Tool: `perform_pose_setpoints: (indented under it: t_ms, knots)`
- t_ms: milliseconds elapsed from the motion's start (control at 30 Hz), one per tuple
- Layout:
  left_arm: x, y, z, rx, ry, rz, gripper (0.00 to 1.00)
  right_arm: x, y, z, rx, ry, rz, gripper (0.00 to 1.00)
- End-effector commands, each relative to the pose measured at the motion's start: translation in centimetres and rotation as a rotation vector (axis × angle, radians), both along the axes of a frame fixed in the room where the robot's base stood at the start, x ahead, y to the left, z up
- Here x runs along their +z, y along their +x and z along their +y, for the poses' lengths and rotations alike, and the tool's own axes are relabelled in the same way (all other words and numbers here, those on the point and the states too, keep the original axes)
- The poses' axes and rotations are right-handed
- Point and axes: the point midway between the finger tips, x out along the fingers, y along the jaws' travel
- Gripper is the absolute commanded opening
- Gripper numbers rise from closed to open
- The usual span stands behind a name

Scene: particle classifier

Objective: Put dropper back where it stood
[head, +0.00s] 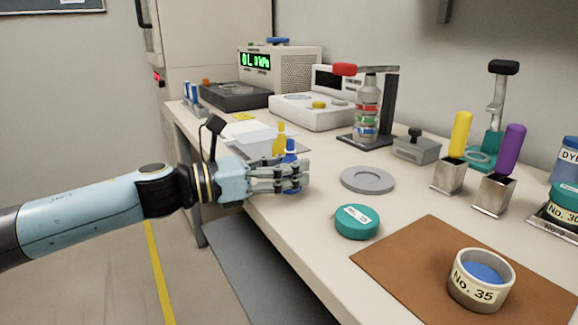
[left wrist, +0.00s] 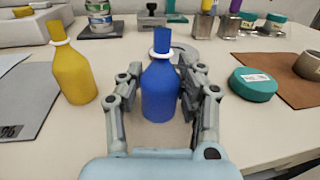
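My left gripper (head: 298,177) reaches in from the left over the front edge of the bench. Its fingers (left wrist: 160,88) are closed around the sides of a blue dropper bottle (left wrist: 160,92), which stands upright between them. The blue bottle's top (head: 290,148) shows above the fingers in the head view. Whether its base touches the bench is hard to tell. A yellow dropper bottle (head: 279,138) stands behind it; in the left wrist view it is to the left (left wrist: 74,76), beside a grey mat (left wrist: 27,100). My right gripper is not in view.
A grey round disc (head: 367,180) and a teal lid (head: 357,222) lie to the right. A brown mat (head: 400,262) holds a cup labelled No. 35 (head: 470,294). Bare bench lies around the gripper.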

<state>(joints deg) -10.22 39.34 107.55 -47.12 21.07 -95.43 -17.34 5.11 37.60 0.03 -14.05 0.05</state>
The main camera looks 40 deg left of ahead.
Motion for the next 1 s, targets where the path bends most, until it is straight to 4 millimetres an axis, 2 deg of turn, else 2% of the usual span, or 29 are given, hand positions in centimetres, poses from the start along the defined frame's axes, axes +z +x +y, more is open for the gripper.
perform_pose_setpoints:
  t_ms: [33, 133, 467, 767, 800, 1000]
  knots:
    - [0.0, 0.0, 0.0, 0.0, 0.0, 0.0, 0.45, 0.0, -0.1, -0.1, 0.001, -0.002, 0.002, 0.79]
    - [0.0, 0.0, 0.0, 0.0, 0.0, 0.0, 0.56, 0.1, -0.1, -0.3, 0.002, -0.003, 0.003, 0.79]
    - [0.6, 0.0, 0.0, 0.0, -0.001, -0.001, 0.56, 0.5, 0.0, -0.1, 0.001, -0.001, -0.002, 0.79]
    - [0.4, -2.3, 1.4, -0.001, 0.001, 0.005, 0.56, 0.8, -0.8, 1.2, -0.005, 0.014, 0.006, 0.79]
    - [0.7, -3.0, 1.8, 0.0, 0.001, 0.007, 0.56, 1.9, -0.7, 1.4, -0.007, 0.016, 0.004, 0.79]
    - [1.0, -6.3, 4.0, 0.002, 0.0, 0.005, 0.56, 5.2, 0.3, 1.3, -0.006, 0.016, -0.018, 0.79]
